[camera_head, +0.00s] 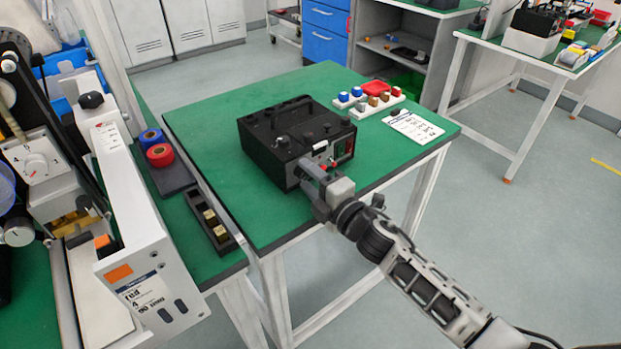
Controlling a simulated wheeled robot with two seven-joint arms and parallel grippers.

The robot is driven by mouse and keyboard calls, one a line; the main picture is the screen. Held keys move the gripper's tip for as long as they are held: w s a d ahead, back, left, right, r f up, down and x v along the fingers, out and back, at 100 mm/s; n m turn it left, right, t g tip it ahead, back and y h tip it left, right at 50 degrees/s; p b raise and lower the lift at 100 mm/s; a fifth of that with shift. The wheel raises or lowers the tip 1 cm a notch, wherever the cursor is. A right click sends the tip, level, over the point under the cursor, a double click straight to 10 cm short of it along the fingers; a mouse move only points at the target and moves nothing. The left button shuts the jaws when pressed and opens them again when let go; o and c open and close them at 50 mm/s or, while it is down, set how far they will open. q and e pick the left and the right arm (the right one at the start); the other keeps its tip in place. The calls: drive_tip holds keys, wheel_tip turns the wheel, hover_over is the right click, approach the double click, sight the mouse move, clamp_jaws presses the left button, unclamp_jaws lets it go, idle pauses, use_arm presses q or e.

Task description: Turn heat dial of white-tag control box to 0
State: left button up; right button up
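A black control box (265,150) with a carrying handle on top stands on the green table. Its front panel faces the lower right and has a small white tag (320,147), a red-lit display (349,146) and a red button. My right gripper (310,173) reaches in from the lower right, its fingertips at the lower left part of this panel. The gripper covers that part, so I cannot make out the heat dial, any contact with it, or the gap between the fingers. My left gripper is not in view.
A large white machine (140,235) with an orange tag fills the left side. Blue and red rolls (160,155) lie beside the green table (225,210).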

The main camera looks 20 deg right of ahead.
drive_tip(key=b+v, duration=0.2)
drive_tip(key=v, duration=1.4)
drive_tip(key=s+a+f+m+g+h, duration=0.1)
drive_tip(key=s+a+f+m+g, duration=0.2)
drive_tip(key=s+f+m, duration=0.2)
drive_tip(key=s+a+f+m+g+h, duration=0.2)
drive_tip(key=f+m, duration=0.7)
drive_tip(key=m, duration=0.5)
drive_tip(key=s+a+g, duration=0.1)
drive_tip(key=s, duration=0.1)
drive_tip(key=shift+s+a+f+m+g, duration=0.3)
drive_tip(key=shift+s+a, duration=0.1)
